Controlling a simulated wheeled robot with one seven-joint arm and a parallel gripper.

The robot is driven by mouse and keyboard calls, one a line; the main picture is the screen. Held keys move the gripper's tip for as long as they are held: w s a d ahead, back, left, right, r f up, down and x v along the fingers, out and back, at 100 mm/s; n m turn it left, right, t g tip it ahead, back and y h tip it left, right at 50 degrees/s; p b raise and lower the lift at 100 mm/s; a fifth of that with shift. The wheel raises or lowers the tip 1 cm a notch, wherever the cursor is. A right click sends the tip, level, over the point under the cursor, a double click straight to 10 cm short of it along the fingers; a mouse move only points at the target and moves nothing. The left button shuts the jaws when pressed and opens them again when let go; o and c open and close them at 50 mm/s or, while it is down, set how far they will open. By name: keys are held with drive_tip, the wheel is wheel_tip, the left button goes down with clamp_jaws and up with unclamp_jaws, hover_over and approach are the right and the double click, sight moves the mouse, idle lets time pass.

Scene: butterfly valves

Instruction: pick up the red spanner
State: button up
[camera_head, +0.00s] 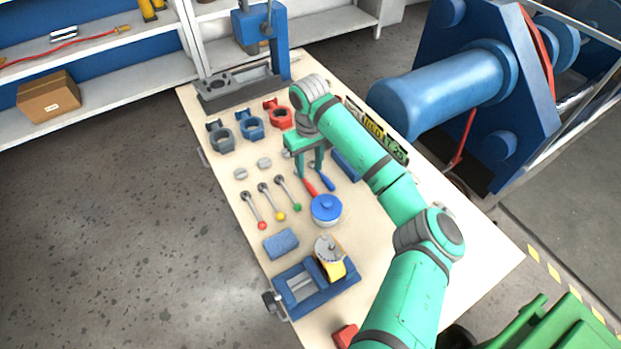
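A small red tool (310,187), which looks like the red spanner, lies on the workbench (232,182), next to a similar blue tool (325,180). The upper part of the red tool is hidden by my gripper. My gripper (311,170) points down over the upper ends of these two tools. Its two green fingers are apart with a visible gap between them, and nothing is seen held. I cannot tell how high the fingertips are above the bench or whether they touch either tool.
A blue-lidded pot (326,208) stands just below the tools. Levers with coloured knobs (280,216) lie to the left. Grey, blue and red valve bodies (251,123) sit above left. A blue vise (315,284) is lower down. The bench's right part is clear.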

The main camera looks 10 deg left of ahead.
sight(310, 186)
drive_tip(key=f, duration=0.9)
drive_tip(key=shift+w+f, duration=0.15)
drive_tip(key=shift+w, duration=0.05)
clamp_jaws()
idle(1.2)
